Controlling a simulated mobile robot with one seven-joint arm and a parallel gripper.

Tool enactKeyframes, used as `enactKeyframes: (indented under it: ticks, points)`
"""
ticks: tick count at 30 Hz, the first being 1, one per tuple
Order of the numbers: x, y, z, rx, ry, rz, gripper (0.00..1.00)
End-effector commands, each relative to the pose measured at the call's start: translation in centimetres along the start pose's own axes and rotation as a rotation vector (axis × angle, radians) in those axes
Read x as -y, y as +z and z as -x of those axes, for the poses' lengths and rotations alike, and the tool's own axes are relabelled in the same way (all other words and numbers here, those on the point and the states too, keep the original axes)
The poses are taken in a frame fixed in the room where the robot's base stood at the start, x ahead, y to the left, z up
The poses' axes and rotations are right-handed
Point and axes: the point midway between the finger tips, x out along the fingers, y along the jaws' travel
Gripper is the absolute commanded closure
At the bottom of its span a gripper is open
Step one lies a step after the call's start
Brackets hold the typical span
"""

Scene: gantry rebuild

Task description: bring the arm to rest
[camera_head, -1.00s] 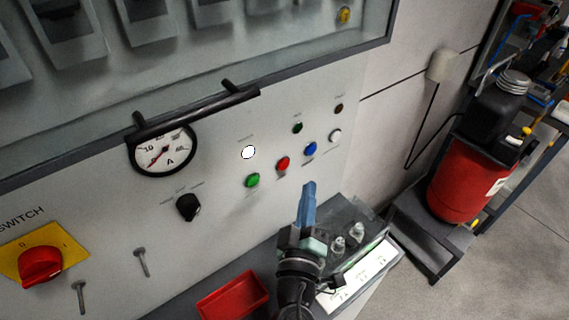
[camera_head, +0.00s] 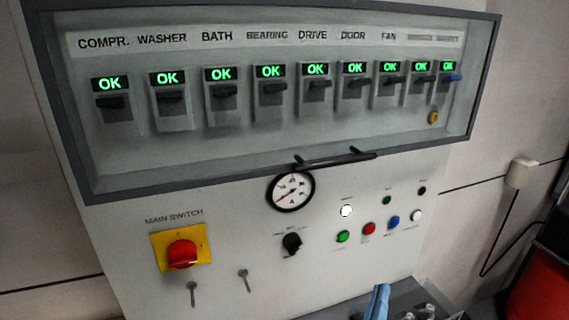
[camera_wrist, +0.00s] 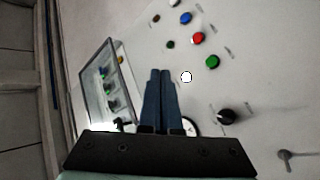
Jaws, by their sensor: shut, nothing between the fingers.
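My gripper (camera_wrist: 159,74) is shut and empty in the wrist view, its two dark blue fingers side by side. It points toward the control panel (camera_wrist: 255,95), and no contact with it shows. In the head view only the blue tip of my gripper (camera_head: 379,300) shows at the bottom edge, in front of the lower right of the panel (camera_head: 130,240).
The panel carries a red main switch (camera_head: 183,253), a black knob (camera_head: 291,244), a gauge (camera_head: 291,191) and coloured buttons. Above is a window with several breakers marked OK and a black handle (camera_head: 336,160). A red canister (camera_head: 540,290) stands at right.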

Motion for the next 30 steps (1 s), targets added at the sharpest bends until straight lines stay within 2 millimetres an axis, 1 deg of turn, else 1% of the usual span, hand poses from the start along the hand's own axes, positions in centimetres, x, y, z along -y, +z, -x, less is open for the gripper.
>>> enactKeyframes:
  ticks: [1,2,3,5,8,11,12,14,15,17,18,21,24,25,27,30]
  points:
    - [-1.2,-1.7,-0.6,-0.021,0.023,-0.041,1.00]
    - [-1.9,-2.7,-0.9,-0.033,0.034,-0.067,1.00]
    - [-2.9,-4.1,-1.3,-0.050,0.049,-0.103,1.00]
    - [-4.4,-6.2,-1.8,-0.078,0.071,-0.163,1.00]
    - [-7.3,-10.5,-2.3,-0.137,0.099,-0.277,1.00]
    - [-11.0,-15.8,-2.1,-0.221,0.116,-0.419,1.00]
    - [-12.6,-18.2,-1.8,-0.265,0.114,-0.483,1.00]
    - [-15.0,-22.0,-0.9,-0.337,0.103,-0.581,1.00]
    - [-16.6,-24.6,0.0,-0.390,0.087,-0.644,1.00]
    - [-18.8,-28.1,1.6,-0.470,0.056,-0.726,1.00]
    - [-20.0,-30.2,2.9,-0.524,0.031,-0.774,1.00]
    - [-22.6,-34.4,6.1,-0.644,-0.033,-0.861,1.00]
    - [-24.3,-37.1,8.8,-0.735,-0.086,-0.909,1.00]
    - [-24.6,-37.7,9.4,-0.756,-0.098,-0.918,1.00]
    - [-25.1,-38.5,10.4,-0.787,-0.119,-0.932,1.00]
    - [-25.4,-39.0,11.0,-0.808,-0.132,-0.939,1.00]
